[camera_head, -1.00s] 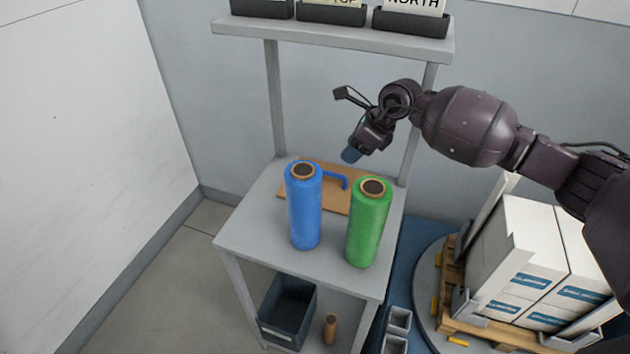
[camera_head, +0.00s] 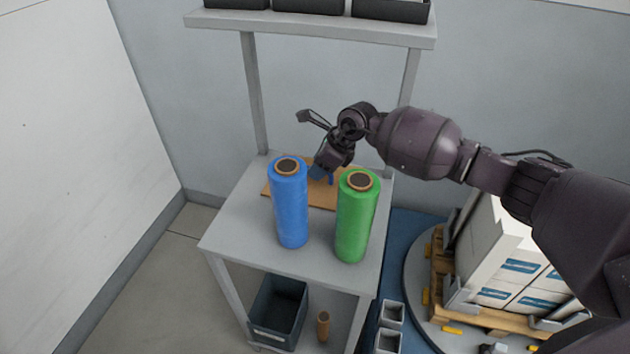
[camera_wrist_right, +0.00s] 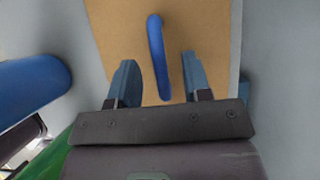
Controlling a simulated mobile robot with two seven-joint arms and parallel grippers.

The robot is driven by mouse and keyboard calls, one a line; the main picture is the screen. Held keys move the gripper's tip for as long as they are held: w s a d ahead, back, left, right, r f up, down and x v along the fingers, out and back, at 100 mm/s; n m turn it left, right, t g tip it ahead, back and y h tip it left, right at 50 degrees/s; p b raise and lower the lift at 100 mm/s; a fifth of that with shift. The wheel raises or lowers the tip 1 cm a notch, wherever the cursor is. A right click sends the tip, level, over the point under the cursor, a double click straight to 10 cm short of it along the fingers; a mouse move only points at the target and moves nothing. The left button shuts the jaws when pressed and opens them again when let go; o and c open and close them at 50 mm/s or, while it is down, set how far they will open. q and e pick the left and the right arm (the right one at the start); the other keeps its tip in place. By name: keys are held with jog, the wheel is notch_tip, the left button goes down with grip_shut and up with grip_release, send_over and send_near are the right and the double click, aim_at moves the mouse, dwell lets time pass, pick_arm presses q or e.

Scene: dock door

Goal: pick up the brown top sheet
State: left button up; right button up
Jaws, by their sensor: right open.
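The brown top sheet (camera_head: 268,190) lies flat on the grey table behind two upright rolls, which hide part of it. It fills much of the right wrist view (camera_wrist_right: 115,35), with a blue curved handle (camera_wrist_right: 158,55) on it. My right gripper (camera_head: 322,174) is over the sheet, just behind the rolls. In the right wrist view its two blue fingertips (camera_wrist_right: 160,78) are apart, with the handle's lower end between them. They are not closed on it. How far they are above the sheet is hard to tell. My left gripper is not in view.
A blue roll (camera_head: 290,210) and a green roll (camera_head: 356,220) stand close in front of the sheet. A shelf (camera_head: 310,28) with dark bins is above. A dark bin (camera_head: 278,310) sits below. Boxes (camera_head: 510,265) on a pallet stand at right.

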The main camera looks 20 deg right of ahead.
jog(key=shift+x, duration=1.15)
jog(key=shift+c, duration=0.3)
grip_shut()
jog(key=shift+d+r, duration=0.1)
